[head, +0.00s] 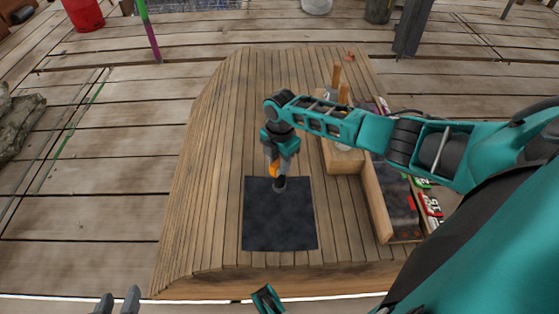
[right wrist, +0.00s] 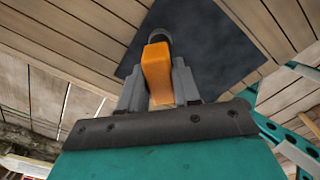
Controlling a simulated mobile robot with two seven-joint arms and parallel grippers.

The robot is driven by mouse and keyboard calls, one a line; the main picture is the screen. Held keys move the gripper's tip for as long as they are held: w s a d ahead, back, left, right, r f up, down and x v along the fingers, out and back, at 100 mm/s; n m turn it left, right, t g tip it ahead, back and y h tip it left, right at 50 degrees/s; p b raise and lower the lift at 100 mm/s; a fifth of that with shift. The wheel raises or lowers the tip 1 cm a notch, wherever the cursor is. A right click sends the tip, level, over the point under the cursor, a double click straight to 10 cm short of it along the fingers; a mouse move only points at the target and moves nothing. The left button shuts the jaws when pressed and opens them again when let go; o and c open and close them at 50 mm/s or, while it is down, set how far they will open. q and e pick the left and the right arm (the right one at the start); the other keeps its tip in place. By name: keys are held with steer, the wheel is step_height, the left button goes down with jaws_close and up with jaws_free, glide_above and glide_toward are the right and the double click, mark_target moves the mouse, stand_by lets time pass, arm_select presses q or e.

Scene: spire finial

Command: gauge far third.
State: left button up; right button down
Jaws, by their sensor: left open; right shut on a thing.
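A dark square mat (head: 279,222) lies on the wooden plank table. My right gripper (head: 281,165) is shut on an orange handheld tool (head: 274,169) with a dark round tip (head: 279,184). The tip is over the far edge strip of the mat, near the middle of its width; I cannot tell whether it touches. In the right wrist view the orange tool (right wrist: 157,70) sits between the grey fingers, its dark end against the mat (right wrist: 205,45). My left gripper (head: 120,303) is open and empty at the bottom left, short of the table's near edge.
A wooden block (head: 343,160) with upright pegs stands right of the mat, partly behind my right arm. A long wood-sided tray (head: 378,205) with a dark floor lies in front of it, red and labelled items beside it. The table left of the mat is clear.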

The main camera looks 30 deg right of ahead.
arm_select(q)
steer(key=shift+r, duration=0.1)
arm_select(e)
step_height(320, 180, up, 5)
steer(key=p, duration=0.5)
arm_select(q)
step_height(320, 180, up, 5)
steer(key=shift+w, duration=0.1)
stand_by(0.9)
